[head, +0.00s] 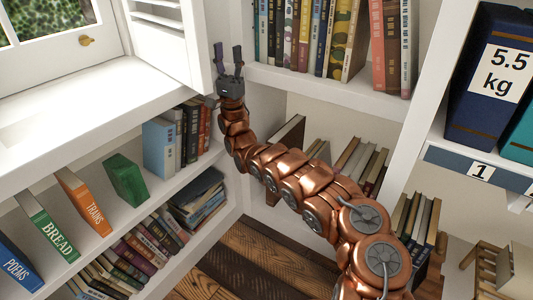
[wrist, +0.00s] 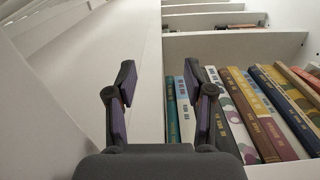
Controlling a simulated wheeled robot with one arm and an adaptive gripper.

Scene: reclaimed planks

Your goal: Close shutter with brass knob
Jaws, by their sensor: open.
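A brass knob (head: 87,40) sits on a white panel (head: 45,52) below the window glass at the upper left of the head view. A white louvred shutter (head: 165,38) stands at an angle to the right of it, beside the window. I cannot tell whether the knob belongs to this shutter. My gripper (head: 228,50) is open and empty, pointing up, just right of the shutter's right edge post. In the wrist view the open gripper (wrist: 160,90) has a white surface on its left and books behind its right finger. The knob does not show there.
White shelves with books (head: 310,35) stand behind and right of my gripper. A white window ledge (head: 80,95) runs along the left, above shelves with several books (head: 125,180). Blue boxes (head: 490,80) stand at the far right. Plank floor (head: 255,262) shows below.

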